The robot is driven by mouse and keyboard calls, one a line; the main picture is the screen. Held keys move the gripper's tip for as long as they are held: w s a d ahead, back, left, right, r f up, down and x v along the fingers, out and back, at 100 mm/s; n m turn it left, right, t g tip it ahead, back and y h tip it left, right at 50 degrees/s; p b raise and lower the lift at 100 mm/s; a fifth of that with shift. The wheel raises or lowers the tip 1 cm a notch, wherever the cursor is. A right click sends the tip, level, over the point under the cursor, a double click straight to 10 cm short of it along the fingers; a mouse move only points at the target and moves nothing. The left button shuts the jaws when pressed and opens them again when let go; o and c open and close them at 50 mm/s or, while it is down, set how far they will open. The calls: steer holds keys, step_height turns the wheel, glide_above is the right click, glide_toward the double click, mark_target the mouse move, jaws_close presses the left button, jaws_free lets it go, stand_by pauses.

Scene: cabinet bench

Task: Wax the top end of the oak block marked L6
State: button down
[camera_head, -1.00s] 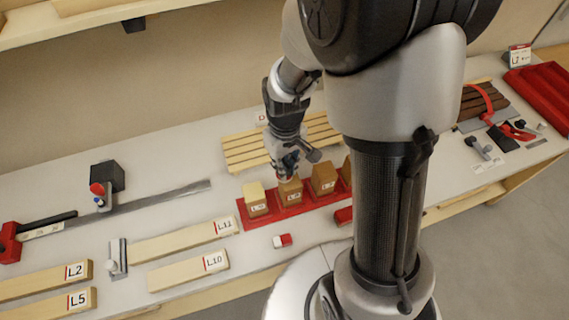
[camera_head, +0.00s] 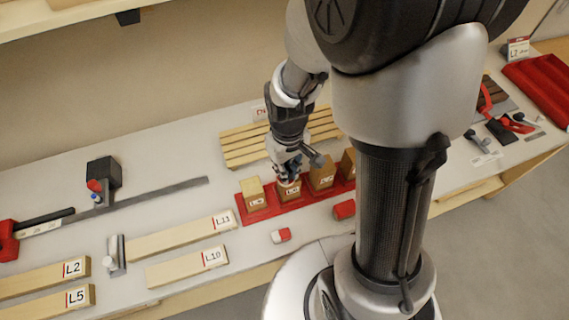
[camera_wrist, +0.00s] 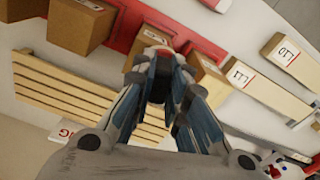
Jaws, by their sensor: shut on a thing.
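A red tray (camera_head: 262,215) holds a row of wooden blocks with white labels, too small to read surely. From the left in the head view stand a pale-topped block (camera_head: 254,195), a second block (camera_head: 287,197), a third block (camera_head: 321,174) and a partly hidden one (camera_head: 348,162). My gripper (camera_head: 289,178) points down over the second block's top. It is shut on a small round whitish and red thing (camera_wrist: 153,36), seen between the fingertips in the wrist view, at or just above that top. I cannot tell whether they touch. The fingers hide part of the block.
A slatted wooden rack (camera_head: 246,146) lies behind the tray. Boards marked L11 (camera_head: 180,238) and L10 (camera_head: 187,268) lie to the left. A small red and white piece (camera_head: 281,235) and a red piece (camera_head: 344,210) lie in front of the tray.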

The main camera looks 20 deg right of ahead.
steer(key=shift+d+f, duration=0.1)
steer(key=shift+d, duration=1.2)
steer(key=shift+w+f, duration=0.1)
steer(key=shift+w, duration=1.1)
steer(key=shift+a, duration=1.35)
steer(key=shift+s+d, duration=1.2)
steer(key=shift+d, duration=0.15)
steer(key=shift+a, duration=1.35)
steer(key=shift+w+d, duration=1.35)
steer(key=shift+s+a, duration=0.7)
